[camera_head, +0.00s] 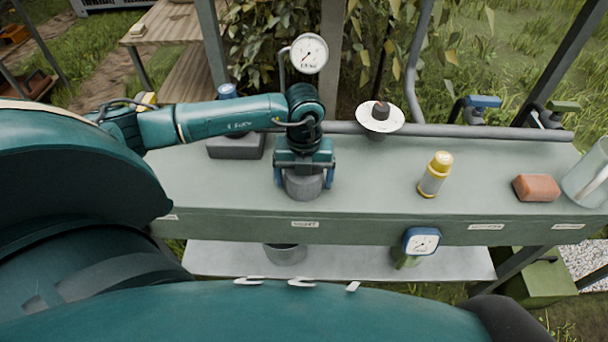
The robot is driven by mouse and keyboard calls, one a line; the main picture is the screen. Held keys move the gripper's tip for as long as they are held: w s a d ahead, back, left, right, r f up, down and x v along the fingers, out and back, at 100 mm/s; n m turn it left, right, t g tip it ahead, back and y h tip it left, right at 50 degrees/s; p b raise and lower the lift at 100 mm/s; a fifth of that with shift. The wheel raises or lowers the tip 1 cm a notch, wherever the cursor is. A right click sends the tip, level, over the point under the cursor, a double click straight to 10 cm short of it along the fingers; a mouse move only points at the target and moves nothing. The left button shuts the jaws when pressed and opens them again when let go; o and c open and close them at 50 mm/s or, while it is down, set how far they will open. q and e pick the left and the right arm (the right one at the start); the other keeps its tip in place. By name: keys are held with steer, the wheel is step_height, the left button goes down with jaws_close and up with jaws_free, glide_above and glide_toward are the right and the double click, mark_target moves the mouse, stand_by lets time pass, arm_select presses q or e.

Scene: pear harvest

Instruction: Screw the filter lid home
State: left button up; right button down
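My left gripper (304,180) points down at the bench from above. Its two blue fingers lie close along both sides of a grey round piece, which looks like the filter lid (303,187), and appear shut on it. The gripper body hides the top of the lid. The lid is at the front part of the green-grey bench (380,185), above a small label on the bench's front face. I cannot tell how the lid's thread sits. My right gripper is not in view.
A grey pipe (470,132) runs along the bench's back, with a pressure gauge (309,54) and a white disc (380,116).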

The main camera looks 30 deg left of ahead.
arm_select(q)
steer(key=c, duration=0.8)
steer(key=shift+r, duration=0.1)
step_height(320, 180, up, 10)
steer(key=shift+f, duration=0.1)
